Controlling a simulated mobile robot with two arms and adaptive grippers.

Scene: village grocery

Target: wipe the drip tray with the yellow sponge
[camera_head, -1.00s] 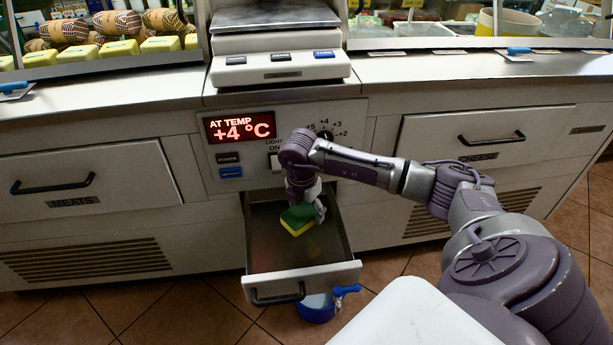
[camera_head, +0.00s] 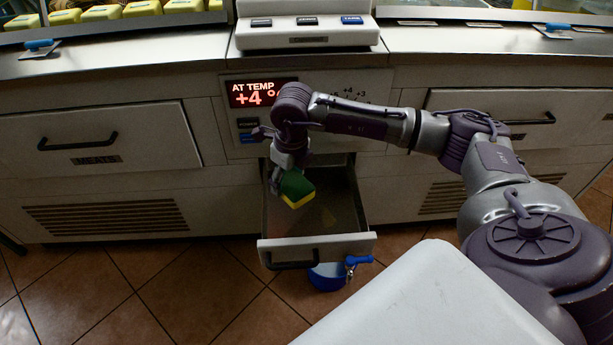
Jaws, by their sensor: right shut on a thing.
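The yellow sponge (camera_head: 297,189) has a green top layer and a yellow lower layer. My right gripper (camera_head: 280,182) is shut on it and holds it tilted over the left part of the drip tray. The drip tray (camera_head: 342,205) is a pulled-out metal drawer with a pale front and a dark handle, below the temperature display. A faint yellowish patch shows on its floor right of the sponge. I cannot tell whether the sponge touches the tray floor. My left gripper is not in view.
A blue container (camera_head: 326,277) with a blue tap stands on the floor under the tray's front. Closed drawers flank the tray, the left one labelled MEATS (camera_head: 95,144). A scale (camera_head: 308,34) stands on the counter above. The tiled floor at front left is clear.

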